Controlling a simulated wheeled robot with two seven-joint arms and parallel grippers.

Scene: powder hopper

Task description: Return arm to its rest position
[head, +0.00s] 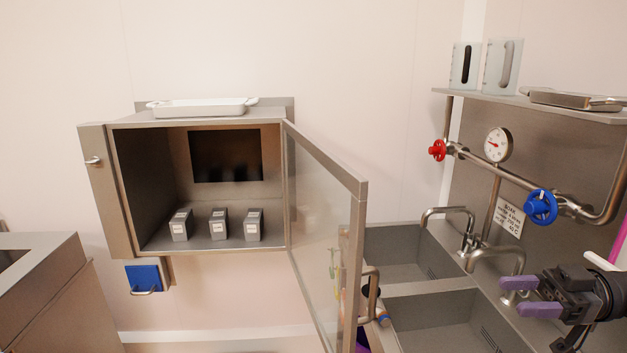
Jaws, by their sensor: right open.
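My right gripper (518,297) is at the lower right, with two purple fingers spread apart and nothing visible between them. It shows in front of the right side of the sink, near the lower tap. Its arm comes in from the right edge. My left gripper is not in the picture.
A steel cabinet (128,190) holds three small grey blocks (219,225). Its glass door (325,225) stands open toward me. Right of it are a double sink (405,291), taps (465,232), a red valve (437,150), a blue valve (540,207) and a gauge (498,145).

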